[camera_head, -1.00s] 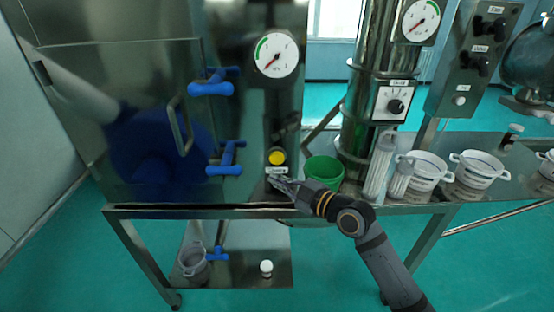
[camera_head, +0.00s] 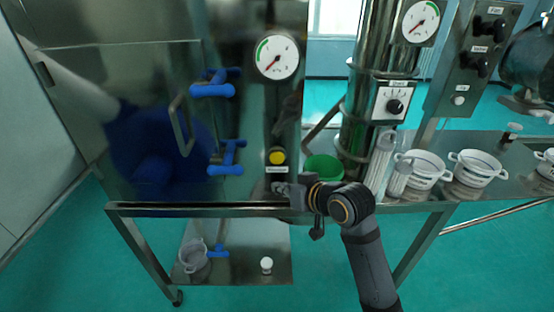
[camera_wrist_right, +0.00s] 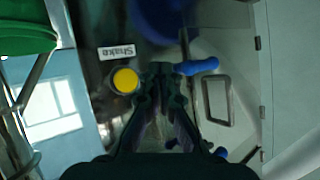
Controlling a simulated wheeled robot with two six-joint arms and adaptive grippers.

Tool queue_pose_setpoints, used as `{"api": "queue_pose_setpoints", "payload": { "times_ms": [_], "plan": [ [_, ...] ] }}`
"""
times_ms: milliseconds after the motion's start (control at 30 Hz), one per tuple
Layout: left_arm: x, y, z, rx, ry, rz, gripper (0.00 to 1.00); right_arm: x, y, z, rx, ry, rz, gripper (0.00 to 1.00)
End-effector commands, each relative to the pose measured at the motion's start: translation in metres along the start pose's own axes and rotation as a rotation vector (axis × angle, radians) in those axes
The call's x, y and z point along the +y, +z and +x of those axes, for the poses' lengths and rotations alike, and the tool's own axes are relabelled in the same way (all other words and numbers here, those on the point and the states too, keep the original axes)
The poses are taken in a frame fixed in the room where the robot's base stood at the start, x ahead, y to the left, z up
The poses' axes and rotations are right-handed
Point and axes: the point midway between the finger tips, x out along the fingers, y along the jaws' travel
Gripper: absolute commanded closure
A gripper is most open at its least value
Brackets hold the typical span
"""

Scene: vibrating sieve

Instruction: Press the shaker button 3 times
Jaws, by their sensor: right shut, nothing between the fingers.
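The yellow shaker button (camera_head: 278,157) sits on the dark panel of the steel cabinet, with a white label (camera_head: 277,169) just below it. In the right wrist view the yellow button (camera_wrist_right: 125,80) lies left of my fingertips, and its label (camera_wrist_right: 117,51) reads "Shake". My right gripper (camera_head: 281,187) is shut and empty, just below the button and label in the head view. The right wrist view shows its fingers (camera_wrist_right: 160,72) together beside the button, apart from it in the picture. My left gripper is not in view.
A green container (camera_head: 324,168) stands right of the button, close to my right wrist. Blue valve handles (camera_head: 226,170) stick out on the left. A pressure gauge (camera_head: 277,57) is above. White pots (camera_head: 424,168) and clear tubes stand on the bench at right.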

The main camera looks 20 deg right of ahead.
Motion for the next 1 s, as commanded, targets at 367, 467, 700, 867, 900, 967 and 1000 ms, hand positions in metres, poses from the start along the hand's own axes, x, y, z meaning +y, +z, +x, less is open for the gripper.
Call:
{"api": "queue_pose_setpoints", "payload": {
  "times_ms": [367, 467, 700, 867, 900, 967, 1000],
  "plan": [
    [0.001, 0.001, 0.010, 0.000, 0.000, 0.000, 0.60, 0.025, -0.023, 0.034, 0.001, 0.001, -0.003, 1.00],
    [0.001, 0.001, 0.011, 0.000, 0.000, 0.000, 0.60, 0.031, -0.031, 0.043, 0.002, 0.001, -0.002, 1.00],
    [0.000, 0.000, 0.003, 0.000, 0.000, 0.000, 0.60, 0.042, -0.043, 0.057, 0.001, 0.000, -0.002, 1.00],
    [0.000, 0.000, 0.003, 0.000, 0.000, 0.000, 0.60, 0.044, -0.044, 0.060, 0.001, 0.000, -0.002, 1.00],
    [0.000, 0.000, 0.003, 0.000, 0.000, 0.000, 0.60, 0.044, -0.044, 0.060, 0.001, 0.000, -0.002, 1.00],
    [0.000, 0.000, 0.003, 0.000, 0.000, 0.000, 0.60, 0.044, -0.044, 0.060, 0.001, 0.000, -0.002, 1.00],
    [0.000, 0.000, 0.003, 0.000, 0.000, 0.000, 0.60, 0.044, -0.044, 0.060, 0.001, 0.000, -0.002, 1.00]
  ]
}}
